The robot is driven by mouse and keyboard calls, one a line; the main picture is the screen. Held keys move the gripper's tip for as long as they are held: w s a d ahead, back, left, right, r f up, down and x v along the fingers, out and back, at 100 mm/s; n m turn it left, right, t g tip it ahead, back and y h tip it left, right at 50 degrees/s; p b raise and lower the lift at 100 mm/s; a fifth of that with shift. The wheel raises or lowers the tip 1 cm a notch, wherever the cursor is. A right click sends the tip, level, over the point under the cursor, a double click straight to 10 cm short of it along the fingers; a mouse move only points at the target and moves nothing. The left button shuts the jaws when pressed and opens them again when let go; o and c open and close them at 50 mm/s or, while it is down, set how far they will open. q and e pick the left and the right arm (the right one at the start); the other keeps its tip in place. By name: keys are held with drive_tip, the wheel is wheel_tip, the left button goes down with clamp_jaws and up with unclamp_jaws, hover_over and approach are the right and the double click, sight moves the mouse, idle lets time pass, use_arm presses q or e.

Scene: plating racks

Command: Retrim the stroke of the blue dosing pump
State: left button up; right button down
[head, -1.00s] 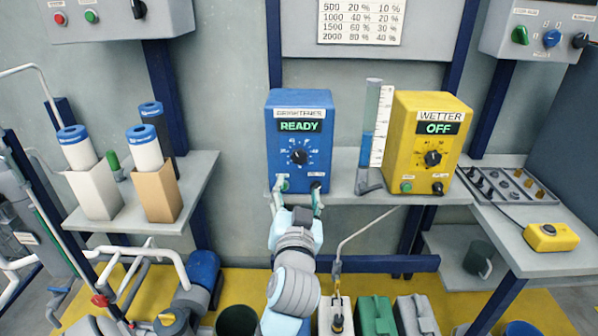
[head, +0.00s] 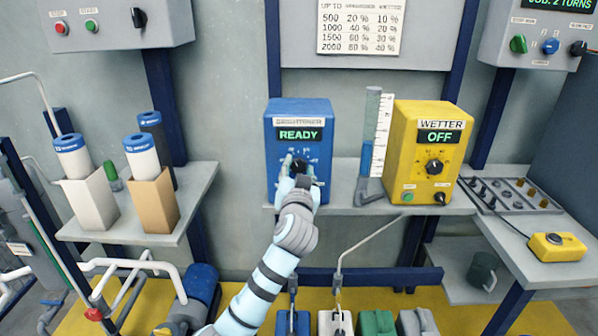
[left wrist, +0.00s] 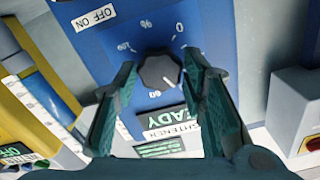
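The blue dosing pump (head: 283,110) stands on the grey shelf, with a lit READY display (head: 299,134) and a dark stroke knob (head: 299,164) on its front. My left gripper (head: 298,174) is in front of the knob and partly covers the dial. In the left wrist view, the open fingers of my left gripper (left wrist: 160,62) are on either side of the knob (left wrist: 157,71), with narrow gaps. The printed dial scale shows around it, upside down. The pump's OFF ON label (left wrist: 95,17) also shows there. My right gripper is not in view.
The yellow pump (head: 404,119), reading OFF, stands to the right beyond a measuring cylinder (head: 369,130). A chart (head: 360,25) hangs above. A switch box (head: 500,38) is at upper right. Cartridges (head: 142,157) stand in holders on the left shelf. A yellow pendant (head: 554,246) lies at right.

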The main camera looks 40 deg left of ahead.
use_arm(q)
drive_tip(key=c, duration=0.6)
drive_tip(key=shift+o, duration=0.2)
drive_tip(key=n+b, duration=0.1)
drive_tip(key=n, duration=0.2)
drive_tip(key=shift+f, duration=0.1)
drive_tip(key=n, duration=0.2)
drive_tip(key=shift+n, duration=0.4)
drive_tip(key=o, duration=1.2)
drive_tip(key=shift+w, duration=0.1)
drive_tip(key=shift+c, duration=0.2)
drive_tip(key=v, duration=1.2)
